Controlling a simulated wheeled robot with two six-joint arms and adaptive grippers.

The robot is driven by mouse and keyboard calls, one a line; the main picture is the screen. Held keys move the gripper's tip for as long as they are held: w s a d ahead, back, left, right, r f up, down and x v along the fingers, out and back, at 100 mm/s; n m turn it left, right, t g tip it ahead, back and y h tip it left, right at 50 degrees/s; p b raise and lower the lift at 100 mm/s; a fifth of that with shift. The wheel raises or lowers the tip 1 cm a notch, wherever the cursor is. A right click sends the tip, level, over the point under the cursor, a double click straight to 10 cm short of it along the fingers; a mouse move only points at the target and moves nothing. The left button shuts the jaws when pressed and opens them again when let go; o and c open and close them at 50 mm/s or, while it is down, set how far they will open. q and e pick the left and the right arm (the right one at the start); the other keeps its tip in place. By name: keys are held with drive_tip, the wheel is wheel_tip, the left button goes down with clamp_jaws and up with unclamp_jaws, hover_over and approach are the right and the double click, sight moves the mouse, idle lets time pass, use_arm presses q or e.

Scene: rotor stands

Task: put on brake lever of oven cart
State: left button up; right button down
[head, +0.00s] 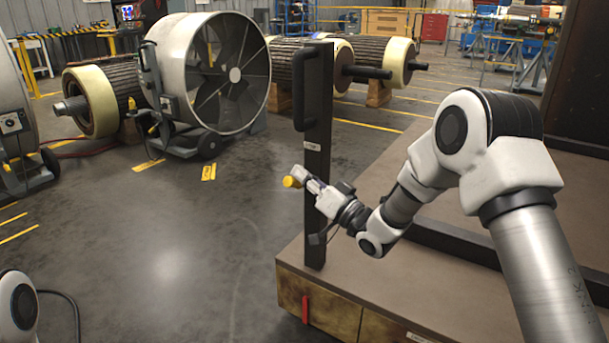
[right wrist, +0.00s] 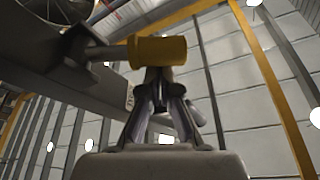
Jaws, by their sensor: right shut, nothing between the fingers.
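The oven cart (head: 350,290) is a low platform with a brown top and a dark upright post (head: 318,215) at its near left corner. A lever with a yellow cylindrical handle (head: 291,182) sticks out by the post. In the right wrist view the yellow handle (right wrist: 158,51) joins a grey rod that runs left to a dark bar. My right gripper (head: 311,180) is at the post, beside the handle. In the wrist view my shut, empty fingertips (right wrist: 160,78) are just below the handle; whether they touch it I cannot tell. My left gripper is out of view.
A red upright piece (head: 305,309) is on the cart's side. A black grab handle (head: 304,90) is on the upper post. A large fan (head: 205,70) and rotors (head: 93,100) stand behind. The floor (head: 160,240) left of the cart is clear.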

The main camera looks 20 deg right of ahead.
drive_tip(key=shift+f, duration=0.15)
drive_tip(key=n, duration=0.1)
drive_tip(key=f+n+y, duration=0.1)
drive_tip(key=n, duration=0.1)
drive_tip(key=a+n, duration=0.1)
drive_tip(key=shift+s+f+g+y, duration=0.3)
drive_tip(key=shift+s+g+y, duration=0.1)
drive_tip(key=shift+s+a+f+n+g+y, duration=0.1)
drive_tip(key=shift+f+n+g+y, duration=0.6)
drive_tip(key=shift+n, duration=0.95)
drive_tip(key=shift+s+a+f+n+g+y, duration=0.1)
drive_tip(key=shift+f+n+g+y, duration=0.3)
drive_tip(key=shift+f+n, duration=0.95)
drive_tip(key=shift+a+f+n+g+y, duration=0.1)
drive_tip(key=shift+f+n+g+y, duration=0.4)
drive_tip(key=shift+n, duration=1.5)
drive_tip(key=shift+d, duration=0.1)
